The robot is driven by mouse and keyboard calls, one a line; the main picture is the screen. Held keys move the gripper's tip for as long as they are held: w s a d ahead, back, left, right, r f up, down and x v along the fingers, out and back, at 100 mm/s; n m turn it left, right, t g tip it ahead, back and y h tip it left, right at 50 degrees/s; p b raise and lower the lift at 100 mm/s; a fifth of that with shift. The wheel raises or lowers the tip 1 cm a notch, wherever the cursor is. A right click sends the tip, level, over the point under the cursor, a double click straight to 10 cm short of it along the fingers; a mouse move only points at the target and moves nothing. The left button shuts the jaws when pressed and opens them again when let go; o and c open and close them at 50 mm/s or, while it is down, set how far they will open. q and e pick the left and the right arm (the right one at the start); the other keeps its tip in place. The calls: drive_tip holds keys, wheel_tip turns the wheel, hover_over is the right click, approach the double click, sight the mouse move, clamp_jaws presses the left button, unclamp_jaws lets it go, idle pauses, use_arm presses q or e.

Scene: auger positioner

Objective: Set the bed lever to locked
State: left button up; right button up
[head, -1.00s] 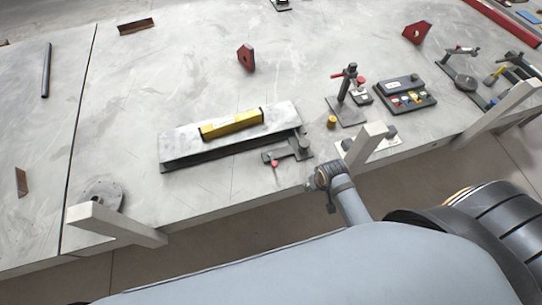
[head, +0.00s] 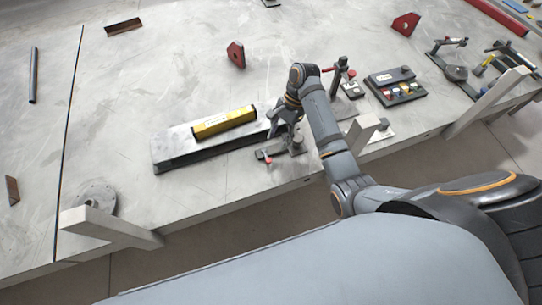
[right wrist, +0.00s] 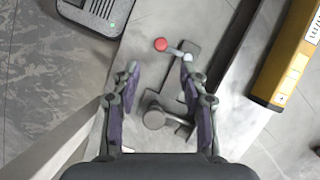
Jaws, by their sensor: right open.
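The bed lever, a small bar with a red knob (head: 267,158), sits at the right end of the long grey bed (head: 180,152), near the table's front edge. In the right wrist view its red knob (right wrist: 160,44) and short bar lie just beyond my fingertips. My right gripper (head: 285,122) is over the dark bracket at the bed's end, close to the lever. In the right wrist view, the gripper (right wrist: 158,72) is open, with nothing between its fingers and the dark bracket (right wrist: 155,118) visible behind them. My left gripper is in no view.
A yellow bar (head: 224,122) lies on the bed, beside my gripper. A button box (head: 396,86) and a stand with a red handle (head: 340,72) are to the right. The table left of the bed is mostly clear.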

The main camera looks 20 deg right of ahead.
sight(269, 160)
drive_tip(key=x, duration=0.9)
drive_tip(key=shift+f+p, duration=0.2)
drive_tip(key=shift+p, duration=0.2)
drive_tip(key=shift+c, duration=0.5)
clamp_jaws()
